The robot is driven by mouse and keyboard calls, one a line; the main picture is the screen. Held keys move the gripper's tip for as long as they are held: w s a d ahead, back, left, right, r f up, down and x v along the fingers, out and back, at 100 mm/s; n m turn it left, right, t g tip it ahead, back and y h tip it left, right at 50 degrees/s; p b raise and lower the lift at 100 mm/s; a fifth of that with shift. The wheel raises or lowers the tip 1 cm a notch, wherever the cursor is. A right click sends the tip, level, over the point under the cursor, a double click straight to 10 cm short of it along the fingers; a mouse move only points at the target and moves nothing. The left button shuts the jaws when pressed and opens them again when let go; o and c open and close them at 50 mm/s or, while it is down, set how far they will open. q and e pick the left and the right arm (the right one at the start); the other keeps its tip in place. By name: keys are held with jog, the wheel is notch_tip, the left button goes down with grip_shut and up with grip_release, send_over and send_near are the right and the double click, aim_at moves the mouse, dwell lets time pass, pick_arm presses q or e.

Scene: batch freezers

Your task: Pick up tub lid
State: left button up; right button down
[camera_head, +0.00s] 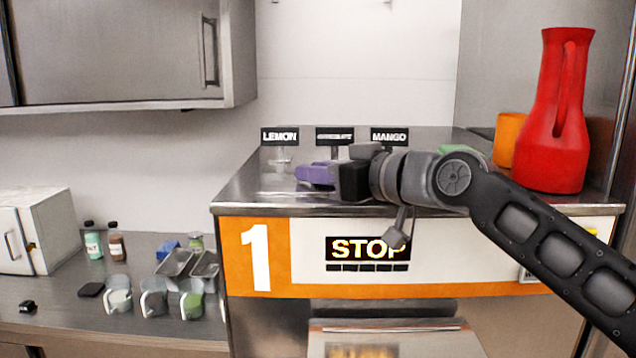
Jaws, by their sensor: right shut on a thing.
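My right gripper (335,179) reaches in from the right over the steel top of the machine. It is shut on a purple piece (312,172), which I take to be the tub lid. The purple piece shows just left of the black jaws, near the front of the top. Its full shape is partly hidden by the gripper, and I cannot tell whether it touches the surface. My left gripper is not in view.
A red jug (553,125) and an orange container (507,138) stand at the right of the machine top (255,190). A green item (462,150) is partly hidden behind my arm. Flavour signs (334,136) stand behind. Jugs (154,298), bottles and trays occupy the left counter.

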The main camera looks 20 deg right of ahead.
jog(key=shift+r, duration=0.1)
notch_tip(320, 180, up, 10)
jog(key=shift+f, duration=0.1)
dwell(0.6)
dwell(0.6)
